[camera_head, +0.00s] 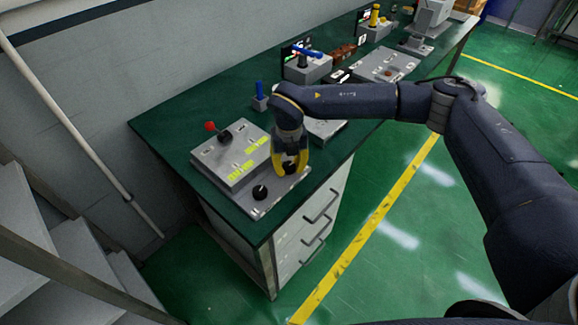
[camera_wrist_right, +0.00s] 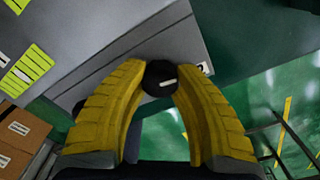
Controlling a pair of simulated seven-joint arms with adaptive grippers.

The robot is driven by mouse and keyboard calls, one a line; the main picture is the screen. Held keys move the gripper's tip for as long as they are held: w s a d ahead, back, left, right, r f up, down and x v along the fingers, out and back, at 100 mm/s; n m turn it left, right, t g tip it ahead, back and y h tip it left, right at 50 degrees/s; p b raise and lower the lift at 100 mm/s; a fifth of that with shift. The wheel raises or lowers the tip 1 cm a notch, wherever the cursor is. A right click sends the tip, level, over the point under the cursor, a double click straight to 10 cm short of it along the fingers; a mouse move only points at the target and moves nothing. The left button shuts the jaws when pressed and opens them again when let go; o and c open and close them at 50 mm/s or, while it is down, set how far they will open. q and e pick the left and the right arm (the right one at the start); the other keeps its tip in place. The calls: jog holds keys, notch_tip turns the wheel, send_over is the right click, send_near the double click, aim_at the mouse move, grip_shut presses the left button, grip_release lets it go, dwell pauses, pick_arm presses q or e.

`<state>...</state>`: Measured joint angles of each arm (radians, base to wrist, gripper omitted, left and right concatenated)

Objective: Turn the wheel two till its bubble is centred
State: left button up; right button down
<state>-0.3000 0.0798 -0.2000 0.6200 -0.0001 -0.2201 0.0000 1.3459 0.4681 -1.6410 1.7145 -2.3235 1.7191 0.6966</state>
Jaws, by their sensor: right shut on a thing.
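A grey levelling device (camera_head: 232,160) with yellow-green bubble vials (camera_head: 242,170) on its top sits on the near end of the green bench. Two black wheels are on its lower front plate. One wheel (camera_head: 260,192) stands free at the left. My right gripper (camera_head: 290,172), with yellow fingers, is shut on the other wheel, which shows as a black knob with a white mark (camera_wrist_right: 161,78) in the wrist view. A label beside it is partly hidden and reads like "2". My left gripper is not in view.
A red-knobbed lever (camera_head: 211,127) rises at the device's back. A blue-handled item (camera_head: 260,97) stands behind my wrist. More grey boxes (camera_head: 308,66) line the far bench. The bench's front edge and drawers (camera_head: 312,225) lie close to the gripper.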

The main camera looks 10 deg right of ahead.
aim_at(289, 166)
jog(key=shift+s+f, duration=0.1)
jog(key=shift+s, duration=0.1)
jog(key=c, duration=0.9)
grip_release()
jog(key=shift+w, duration=0.1)
notch_tip(289, 166, up, 12)
